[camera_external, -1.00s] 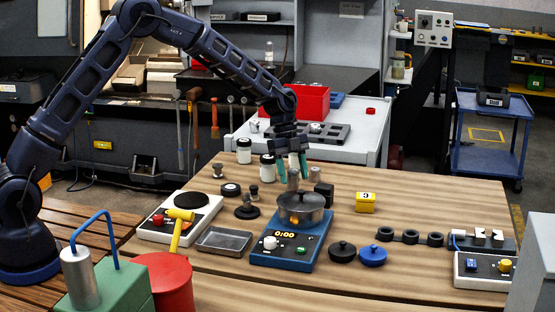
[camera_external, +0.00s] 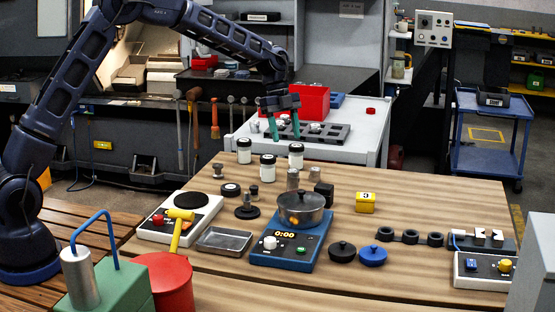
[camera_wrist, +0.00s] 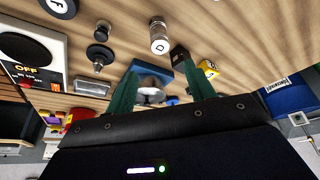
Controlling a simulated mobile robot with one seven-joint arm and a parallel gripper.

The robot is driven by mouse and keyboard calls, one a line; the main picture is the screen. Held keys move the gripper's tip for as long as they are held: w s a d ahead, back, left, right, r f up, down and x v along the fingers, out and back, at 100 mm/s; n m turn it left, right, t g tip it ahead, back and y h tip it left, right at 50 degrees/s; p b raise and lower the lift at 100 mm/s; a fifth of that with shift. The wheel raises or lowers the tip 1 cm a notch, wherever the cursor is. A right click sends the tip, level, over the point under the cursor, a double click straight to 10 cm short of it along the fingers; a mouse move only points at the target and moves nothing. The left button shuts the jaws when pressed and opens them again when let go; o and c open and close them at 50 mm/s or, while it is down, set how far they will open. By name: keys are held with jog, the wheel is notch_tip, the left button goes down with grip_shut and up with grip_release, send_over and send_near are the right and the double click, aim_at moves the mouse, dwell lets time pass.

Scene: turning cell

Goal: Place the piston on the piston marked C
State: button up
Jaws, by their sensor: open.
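My gripper (camera_external: 284,130) is open and empty, with green fingers, raised above the back of the wooden table. Its spread fingers also show in the wrist view (camera_wrist: 161,90). A grey metal cylinder (camera_external: 293,179), probably a piston, stands upright behind the pot; a second one (camera_external: 315,173) stands to its right. In the wrist view a metal cylinder (camera_wrist: 159,36) bears the letter D. I cannot read a C anywhere, so I cannot tell which piece is the piston marked C.
White jars with dark tops (camera_external: 267,168) stand at the table's back. A steel pot (camera_external: 301,208) sits on a blue scale (camera_external: 289,245). A black block (camera_external: 323,194) and a yellow block marked 3 (camera_external: 365,203) are to the right.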

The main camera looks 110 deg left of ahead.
jog(key=w+d+r+n+g+y, duration=0.1)
jog(key=d+r, duration=0.4)
jog(key=d, duration=0.4)
jog(key=w+d+r+n, duration=0.1)
jog(key=d+r, duration=0.4)
jog(key=d, duration=0.4)
jog(key=s+d+r+n+y, duration=0.1)
jog(key=s+d+r, duration=0.25)
jog(key=d, duration=0.65)
jog(key=s+d+r+n+y, duration=0.1)
jog(key=s+d+r, duration=0.25)
jog(key=d, duration=0.55)
jog(key=s+d+r+n+t, duration=0.1)
jog(key=s+d+r+n, duration=0.15)
jog(key=s+d, duration=1)
jog(key=s+d+f+n+t, duration=0.1)
jog(key=s+d+f, duration=0.3)
jog(key=s+d, duration=0.4)
jog(key=s+n, duration=0.1)
jog(key=s, duration=0.3)
jog(key=shift+s, duration=0.15)
